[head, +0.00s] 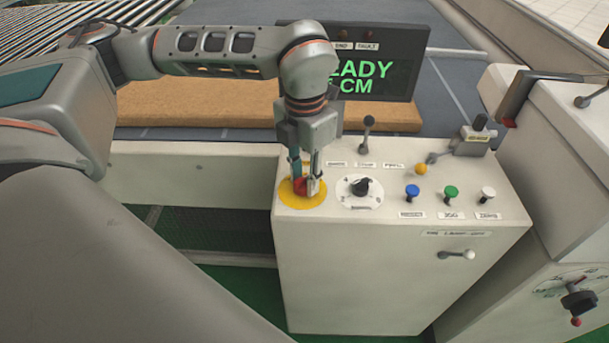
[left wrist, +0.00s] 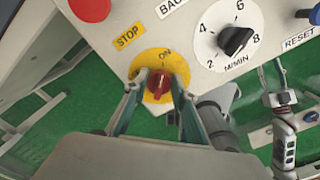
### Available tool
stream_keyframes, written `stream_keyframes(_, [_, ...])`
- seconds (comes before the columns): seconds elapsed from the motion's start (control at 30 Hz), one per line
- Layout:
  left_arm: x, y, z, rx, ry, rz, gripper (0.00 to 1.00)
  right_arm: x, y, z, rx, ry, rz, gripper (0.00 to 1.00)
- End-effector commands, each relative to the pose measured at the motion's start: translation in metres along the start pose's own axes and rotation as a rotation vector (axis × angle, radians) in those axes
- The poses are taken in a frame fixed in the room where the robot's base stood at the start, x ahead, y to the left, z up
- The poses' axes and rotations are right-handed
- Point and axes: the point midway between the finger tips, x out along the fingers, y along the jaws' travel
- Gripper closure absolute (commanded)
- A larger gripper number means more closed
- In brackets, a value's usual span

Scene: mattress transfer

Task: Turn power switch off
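The power switch is a red knob (left wrist: 159,84) on a round yellow plate (left wrist: 177,65). The plate carries the word ON above the knob. In the head view the yellow plate (head: 290,202) lies at the left front of the white console top. My left gripper (head: 304,188) points down over it, with one finger on each side of the red knob. In the left wrist view the fingers flank the knob, with narrow gaps seeming to show. My right gripper (left wrist: 273,76) appears small at the right of the left wrist view, with its fingers apart and empty.
A black dial (head: 361,187) sits right of the switch, then blue (head: 412,191), green (head: 451,192) and white (head: 488,194) buttons. A red button (left wrist: 90,8) and a yellow STOP label (left wrist: 130,36) are close by. A display (head: 360,65) stands behind, beside a tan mattress (head: 190,102).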

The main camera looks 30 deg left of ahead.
Motion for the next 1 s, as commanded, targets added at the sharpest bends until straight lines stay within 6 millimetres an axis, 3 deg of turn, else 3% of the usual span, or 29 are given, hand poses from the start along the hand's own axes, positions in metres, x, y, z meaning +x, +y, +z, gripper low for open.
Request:
stream_keyframes(0.47, [0.001,0.001,0.000,-0.089,0.002,0.000,0.95,0.002,-0.001,0.004,0.000,-0.002,-0.001,0.60])
stream_keyframes(1.0, [0.001,0.003,-0.001,-0.557,0.002,0.000,0.95,0.006,-0.003,0.016,0.002,-0.011,-0.003,0.60])
